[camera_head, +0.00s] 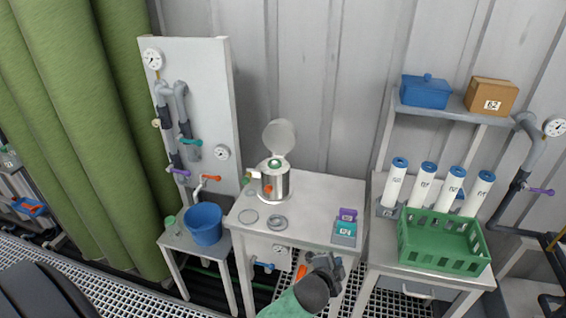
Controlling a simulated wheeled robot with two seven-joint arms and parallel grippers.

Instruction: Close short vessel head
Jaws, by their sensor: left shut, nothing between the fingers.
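The short metal vessel (281,185) stands upright on the middle table. Its round head (279,136) is swung up and open behind the body, tilted back toward the wall. Something pale with green shows in the vessel's mouth (275,163). An orange knob (268,189) is on the vessel's front, and a fitting sticks out to its left. My left gripper (323,260) is shut and empty. It is in front of the table's near edge, right of and nearer than the vessel, and apart from it. My right gripper is not in view.
Purple and teal boxes (345,229) stand at the table's right front. A blue bucket (204,222) is on the left stand. A green crate (443,245) and several white cylinders (422,184) are on the right table. The middle tabletop's centre is clear.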

